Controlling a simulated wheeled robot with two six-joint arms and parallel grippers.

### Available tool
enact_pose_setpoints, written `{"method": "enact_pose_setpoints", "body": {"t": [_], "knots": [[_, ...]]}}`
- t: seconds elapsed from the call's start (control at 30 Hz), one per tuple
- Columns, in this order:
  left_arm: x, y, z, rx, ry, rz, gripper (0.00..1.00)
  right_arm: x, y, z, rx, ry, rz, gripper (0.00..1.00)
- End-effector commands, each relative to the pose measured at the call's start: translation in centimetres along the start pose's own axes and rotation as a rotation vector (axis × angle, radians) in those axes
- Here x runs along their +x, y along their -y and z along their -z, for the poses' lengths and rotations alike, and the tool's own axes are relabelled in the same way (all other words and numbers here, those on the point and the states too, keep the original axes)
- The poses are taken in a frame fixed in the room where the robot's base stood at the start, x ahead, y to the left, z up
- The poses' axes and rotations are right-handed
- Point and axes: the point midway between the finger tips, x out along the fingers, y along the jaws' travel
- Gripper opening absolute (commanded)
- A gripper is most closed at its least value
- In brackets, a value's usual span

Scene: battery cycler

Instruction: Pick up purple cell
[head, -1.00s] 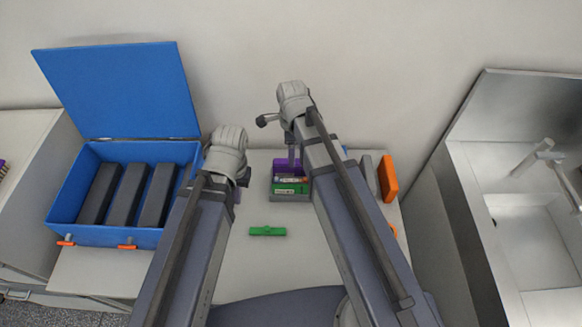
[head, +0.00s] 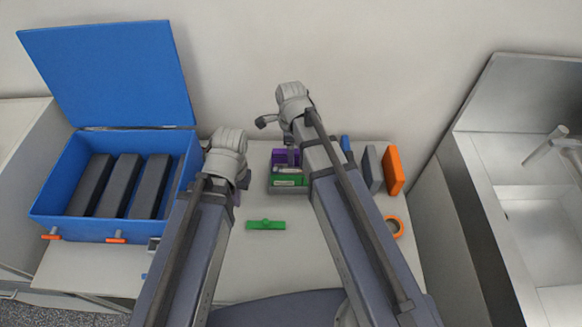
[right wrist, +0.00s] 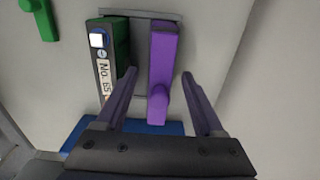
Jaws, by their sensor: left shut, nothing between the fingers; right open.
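The purple cell (right wrist: 163,45) stands in a grey holder beside a green block, its small knob towards the camera in the right wrist view. In the head view, its purple top (head: 280,155) shows partly, behind my right gripper. My right gripper (right wrist: 160,73) is open, with one finger on each side of the purple cell and gaps visible between. How deep the fingertips reach is hard to tell. My left gripper (head: 238,192) is shut and empty, mostly hidden by its own wrist, left of the holder.
The labelled green block (right wrist: 120,50) stands close to the left finger. A green bar with a knob (head: 265,225) lies on the table. An open blue box (head: 100,232) with dark blocks stands left. Grey and orange slabs (head: 393,170) and an orange ring (head: 395,227) are right.

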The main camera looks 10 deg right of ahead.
Motion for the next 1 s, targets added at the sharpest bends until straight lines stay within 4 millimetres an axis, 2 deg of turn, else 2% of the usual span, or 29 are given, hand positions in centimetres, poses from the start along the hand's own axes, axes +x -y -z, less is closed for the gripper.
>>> {"method": "enact_pose_setpoints", "body": {"t": [0.03, 0.1, 0.4, 1.0], "knots": [[1.22, -0.12, 0.07, 0.0, 0.0, 0.0, 0.0, 1.23, -0.03, 0.0, 0.0, 0.0, 0.0, 0.7], [1.64, -0.16, 0.1, 0.0, 0.0, 0.0, 0.0, 1.65, -0.04, 0.0, 0.0, 0.0, 0.0, 0.7], [1.52, -0.15, 0.09, 0.0, 0.0, 0.0, 0.0, 1.53, -0.04, 0.01, 0.0, 0.0, 0.0, 0.68], [1.53, -0.15, 0.09, 0.0, 0.0, 0.0, 0.0, 1.54, -0.05, 0.02, 0.0, 0.0, 0.0, 0.0]]}}
